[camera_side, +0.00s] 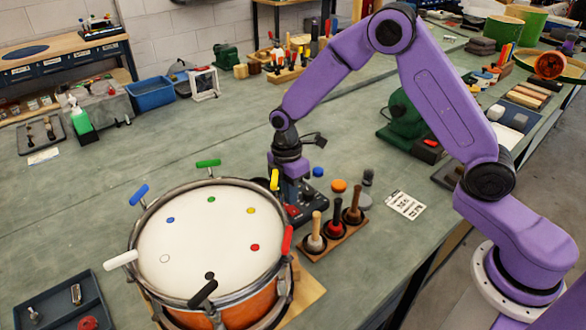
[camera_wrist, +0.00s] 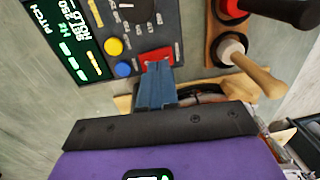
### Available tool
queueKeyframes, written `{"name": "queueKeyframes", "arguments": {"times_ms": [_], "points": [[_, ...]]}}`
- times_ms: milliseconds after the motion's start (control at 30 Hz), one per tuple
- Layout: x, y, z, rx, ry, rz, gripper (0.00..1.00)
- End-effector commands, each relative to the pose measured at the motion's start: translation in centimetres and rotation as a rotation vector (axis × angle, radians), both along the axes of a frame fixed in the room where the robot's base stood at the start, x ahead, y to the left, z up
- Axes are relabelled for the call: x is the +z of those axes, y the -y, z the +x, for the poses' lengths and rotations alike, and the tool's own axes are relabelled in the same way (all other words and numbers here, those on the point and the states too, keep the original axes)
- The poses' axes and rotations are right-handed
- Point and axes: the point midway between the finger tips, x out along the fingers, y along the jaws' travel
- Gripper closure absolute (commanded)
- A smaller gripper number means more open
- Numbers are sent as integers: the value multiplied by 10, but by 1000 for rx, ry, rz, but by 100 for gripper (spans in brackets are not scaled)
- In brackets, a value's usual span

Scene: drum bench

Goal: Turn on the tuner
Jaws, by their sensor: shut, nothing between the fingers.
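The tuner is a dark box with a flat control panel (camera_wrist: 98,14) in the wrist view. The panel carries a yellow button (camera_wrist: 113,46), a blue button (camera_wrist: 122,69), a black knob (camera_wrist: 135,8) and a red switch (camera_wrist: 157,54). My gripper (camera_wrist: 156,70) is shut and empty, its blue fingertips at the red switch's near edge; I cannot tell whether they touch. In the side view my gripper points down over the tuner (camera_side: 308,193) and hides part of it.
The drum (camera_side: 205,240) with coloured tuning handles stands left of the tuner. A white printed card (camera_side: 405,205) lies further right. The bench behind is mostly clear.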

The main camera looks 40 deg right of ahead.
Motion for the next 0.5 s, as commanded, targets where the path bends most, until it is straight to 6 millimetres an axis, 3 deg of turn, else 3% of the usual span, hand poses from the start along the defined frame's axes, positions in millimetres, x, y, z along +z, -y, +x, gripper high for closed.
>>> {"name": "queueKeyframes", "arguments": {"times_ms": [500], "points": [[99,0,-12,1,4,1,100]]}}
